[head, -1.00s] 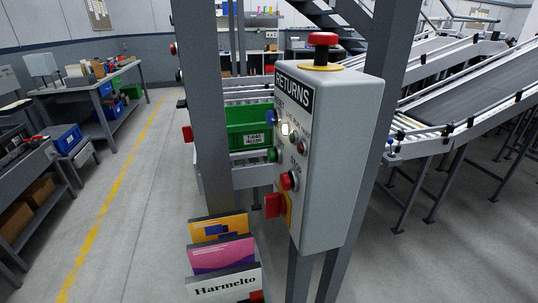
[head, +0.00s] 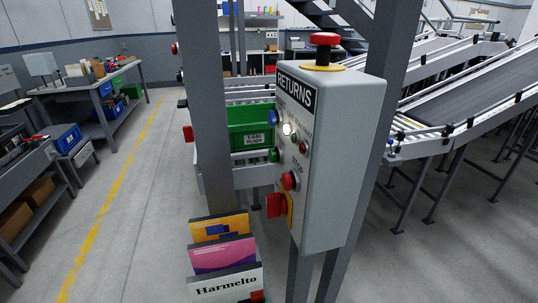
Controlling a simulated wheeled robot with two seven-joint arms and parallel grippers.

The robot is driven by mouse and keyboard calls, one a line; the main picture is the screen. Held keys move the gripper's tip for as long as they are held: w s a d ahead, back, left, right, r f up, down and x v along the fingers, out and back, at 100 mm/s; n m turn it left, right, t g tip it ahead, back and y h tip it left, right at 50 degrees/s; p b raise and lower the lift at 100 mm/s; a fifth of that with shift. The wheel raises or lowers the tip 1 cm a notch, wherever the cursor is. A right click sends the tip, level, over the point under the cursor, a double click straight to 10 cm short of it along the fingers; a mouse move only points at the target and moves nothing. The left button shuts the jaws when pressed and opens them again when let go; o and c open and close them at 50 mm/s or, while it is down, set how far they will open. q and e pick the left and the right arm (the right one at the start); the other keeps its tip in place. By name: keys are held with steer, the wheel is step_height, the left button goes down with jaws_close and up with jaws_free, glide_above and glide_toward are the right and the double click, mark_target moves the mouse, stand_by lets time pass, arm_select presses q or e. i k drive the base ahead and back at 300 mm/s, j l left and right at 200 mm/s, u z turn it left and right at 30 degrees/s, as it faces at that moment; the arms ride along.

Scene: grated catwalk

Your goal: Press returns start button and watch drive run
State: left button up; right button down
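The grey control box labelled RETURNS (head: 340,160) stands on a post right of the middle. Its button face is turned left and seen at a steep angle. A blue button (head: 272,117), a lit white lamp or button (head: 288,129), a green button (head: 274,155) and a red button (head: 290,181) show on it. A red emergency stop (head: 324,40) sits on a yellow ring on top. A red switch (head: 275,205) is low on the face. The small labels are too blurred to read, so I cannot tell which is start. Neither gripper shows.
A grey upright (head: 203,110) stands left of the box. A green tote (head: 249,128) sits on a roller conveyor behind it. Boxes or mailers (head: 222,255) stand low in front. An inclined belt (head: 465,98) is at right. Open floor (head: 135,210) lies left, with a yellow line.

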mark_target(273, 154)
steer(key=j+z, duration=0.15)
steer(key=j, duration=0.7)
steer(key=j+z, duration=0.2)
steer(key=j, duration=0.6)
steer(key=j+z, duration=0.15)
steer(key=j, duration=0.7)
steer(key=k+j+z, duration=0.15)
steer(key=j, duration=0.65)
